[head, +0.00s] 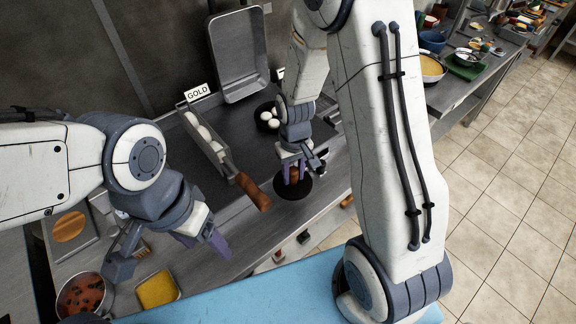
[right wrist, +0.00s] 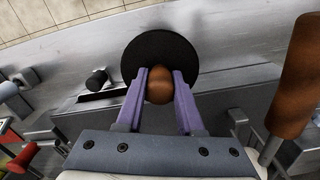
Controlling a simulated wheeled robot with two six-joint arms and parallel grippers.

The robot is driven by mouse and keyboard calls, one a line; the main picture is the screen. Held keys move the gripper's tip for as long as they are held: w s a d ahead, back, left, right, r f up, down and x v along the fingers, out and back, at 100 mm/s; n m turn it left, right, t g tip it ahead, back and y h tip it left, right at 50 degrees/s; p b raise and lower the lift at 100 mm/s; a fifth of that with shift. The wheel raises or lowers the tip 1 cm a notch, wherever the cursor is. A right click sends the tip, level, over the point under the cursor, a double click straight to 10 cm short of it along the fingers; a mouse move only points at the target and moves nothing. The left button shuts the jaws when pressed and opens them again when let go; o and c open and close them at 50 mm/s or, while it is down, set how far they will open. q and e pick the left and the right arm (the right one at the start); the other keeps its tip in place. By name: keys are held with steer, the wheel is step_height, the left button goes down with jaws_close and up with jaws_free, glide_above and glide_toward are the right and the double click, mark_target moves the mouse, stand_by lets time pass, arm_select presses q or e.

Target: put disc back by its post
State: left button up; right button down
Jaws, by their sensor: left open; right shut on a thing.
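A black disc (head: 291,190) with a brown wooden knob (head: 294,174) is at the front part of the steel counter. My right gripper (head: 293,180) is shut on the knob from above. In the right wrist view the disc (right wrist: 160,48) lies beyond the purple fingers (right wrist: 160,85), with the round knob (right wrist: 158,93) between them. I cannot tell whether the disc touches the counter. My left gripper (head: 175,253) is open and empty over the front left of the counter. I cannot make out a post for certain; my right arm hides part of the counter.
A long narrow basket (head: 222,160) with white round items and a wooden handle lies left of the disc, near a GOLD sign (head: 198,92). A black dish (head: 264,108) with white items stands behind. A pot (head: 84,296) and a yellow-filled tray (head: 157,290) sit front left.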

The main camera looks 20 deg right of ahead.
mark_target(293, 187)
steer(key=shift+s+a+f, duration=0.25)
steer(key=shift+s+f, duration=0.05)
steer(key=shift+f, duration=0.4)
steer(key=shift+w+d, duration=0.1)
steer(key=shift+s+f+b, duration=0.2)
steer(key=shift+f+b, duration=1.95)
steer(key=shift+f, duration=0.85)
steer(key=shift+f+b, duration=0.45)
steer(key=shift+f, duration=0.1)
steer(key=shift+c, duration=2.3)
jaws_free()
step_height(293, 187, up, 10)
steer(key=shift+r, duration=0.2)
